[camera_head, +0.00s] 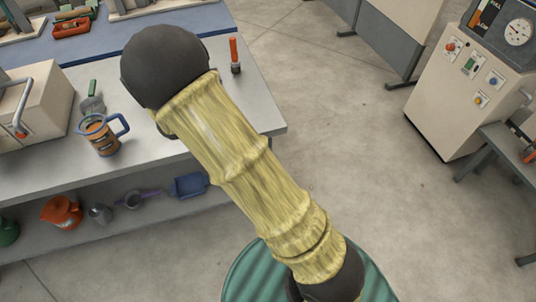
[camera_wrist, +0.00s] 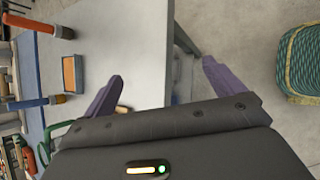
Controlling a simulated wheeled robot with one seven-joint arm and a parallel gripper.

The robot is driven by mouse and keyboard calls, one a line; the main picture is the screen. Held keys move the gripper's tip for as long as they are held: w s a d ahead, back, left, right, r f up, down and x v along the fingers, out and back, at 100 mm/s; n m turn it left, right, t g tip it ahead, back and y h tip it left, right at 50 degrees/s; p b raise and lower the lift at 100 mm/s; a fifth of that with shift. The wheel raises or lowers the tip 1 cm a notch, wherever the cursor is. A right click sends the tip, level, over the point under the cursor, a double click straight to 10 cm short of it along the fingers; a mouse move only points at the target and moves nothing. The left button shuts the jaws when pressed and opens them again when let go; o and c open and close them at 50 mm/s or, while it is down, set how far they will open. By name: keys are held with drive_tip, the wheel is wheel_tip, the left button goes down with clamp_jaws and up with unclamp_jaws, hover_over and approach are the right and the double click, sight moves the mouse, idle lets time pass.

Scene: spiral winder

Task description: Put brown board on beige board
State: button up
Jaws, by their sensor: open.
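I cannot make out a clear brown board or beige board in either view. In the wrist view, a small orange-brown block with a darker edge (camera_wrist: 73,73) lies on the pale table, left of my gripper, and I cannot tell whether it is a board. A small tan patch (camera_wrist: 123,109) shows partly behind the left finger and is too hidden to name. My gripper (camera_wrist: 162,69) is open and empty, with its purple fingers wide apart over the table's edge. In the head view my gripper does not show, and my arm hides part of the table.
The grey workbench (camera_head: 262,107) holds an orange-and-blue mug (camera_head: 100,134) and an orange-handled tool (camera_head: 234,55). A lower shelf has a red jug (camera_head: 62,212) and a blue bin (camera_head: 188,186). A control cabinet (camera_head: 455,100) stands at right. Open concrete floor lies between.

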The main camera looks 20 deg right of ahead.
drive_tip(key=s+d+r+m+g+y, duration=0.1)
drive_tip(key=s+d+r+m+y, duration=0.2)
drive_tip(key=s+m, duration=0.6)
drive_tip(key=s+d+r+m+g+y, duration=0.1)
drive_tip(key=s+d+r+m+y, duration=0.2)
drive_tip(key=s+m, duration=0.7)
wheel_tip(320, 180, up, 2)
drive_tip(key=shift+s+d+r, duration=0.1)
drive_tip(key=shift+s+d, duration=0.3)
drive_tip(key=shift+d, duration=0.75)
